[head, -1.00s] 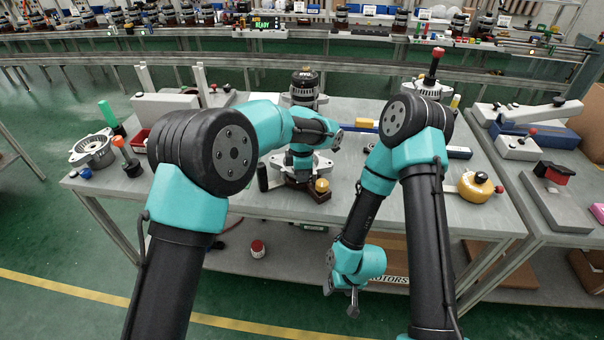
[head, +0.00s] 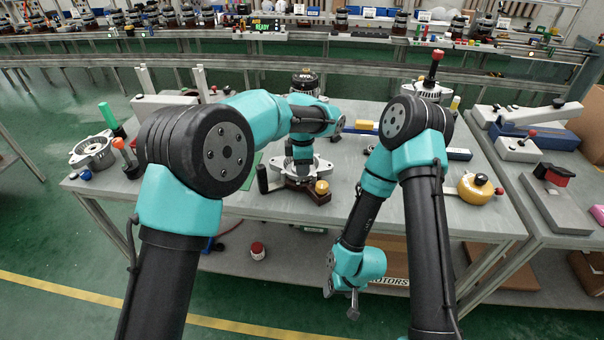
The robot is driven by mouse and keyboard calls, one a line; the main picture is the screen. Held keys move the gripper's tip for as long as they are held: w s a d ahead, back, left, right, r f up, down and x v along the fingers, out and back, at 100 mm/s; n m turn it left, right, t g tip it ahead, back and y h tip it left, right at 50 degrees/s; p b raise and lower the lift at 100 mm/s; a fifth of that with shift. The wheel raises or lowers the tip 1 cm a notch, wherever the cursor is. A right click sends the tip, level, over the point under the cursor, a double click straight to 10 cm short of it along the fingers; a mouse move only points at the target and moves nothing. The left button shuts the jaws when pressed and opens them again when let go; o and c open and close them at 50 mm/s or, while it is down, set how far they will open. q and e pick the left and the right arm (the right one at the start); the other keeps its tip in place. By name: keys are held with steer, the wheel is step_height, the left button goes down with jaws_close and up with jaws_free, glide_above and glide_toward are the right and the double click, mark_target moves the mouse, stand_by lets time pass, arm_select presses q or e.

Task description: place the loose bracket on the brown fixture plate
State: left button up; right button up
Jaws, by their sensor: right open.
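A silver flanged bracket (head: 320,166) lies on the brown fixture plate (head: 316,196), which carries a black upright handle at its left and a yellow knob at its front right. My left gripper (head: 301,170) points down over the middle of this bracket. Its fingers are small and partly merged with the bracket, so I cannot tell whether they grip it. Another silver ring-shaped casting (head: 93,151) lies at the table's left end, away from both grippers. My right gripper (head: 353,304) hangs open and empty in front of the table's front edge, below the tabletop.
A dark-topped alternator (head: 303,83) stands behind my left wrist. An orange-topped tool (head: 123,150) and a green-handled tool (head: 110,118) stand at the left. A yellow round item (head: 474,187) sits at the right. The table's front right is mostly clear.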

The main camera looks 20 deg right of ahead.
arm_select(q)
step_height(320, 180, up, 8)
